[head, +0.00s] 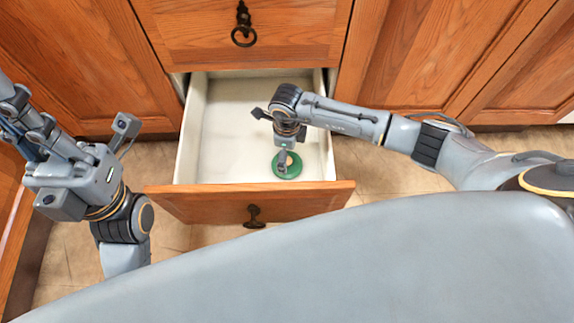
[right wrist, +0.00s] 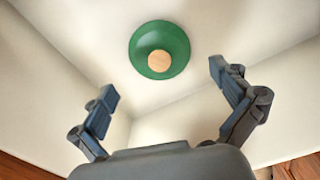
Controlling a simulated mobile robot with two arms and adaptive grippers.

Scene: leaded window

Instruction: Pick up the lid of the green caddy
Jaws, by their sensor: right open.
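A round green lid (head: 293,168) with a pale wooden knob lies inside the open drawer, near its front right. In the right wrist view the green lid (right wrist: 166,42) and its knob (right wrist: 158,61) are in plain sight; whether a caddy body is beneath it, I cannot tell. My right gripper (head: 283,158) points down over the lid and hides part of it in the head view. In the right wrist view its fingers (right wrist: 163,84) are spread, with nothing between them. My left gripper (head: 24,118) is at the far left, away from the drawer; its finger opening is unclear.
The white-lined drawer (head: 225,120) is pulled out, and its floor around the lid is bare. Its wooden front (head: 190,205) has a dark handle (head: 254,216). A closed drawer (head: 290,35) is above. Wooden cabinet doors (head: 435,50) stand on both sides.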

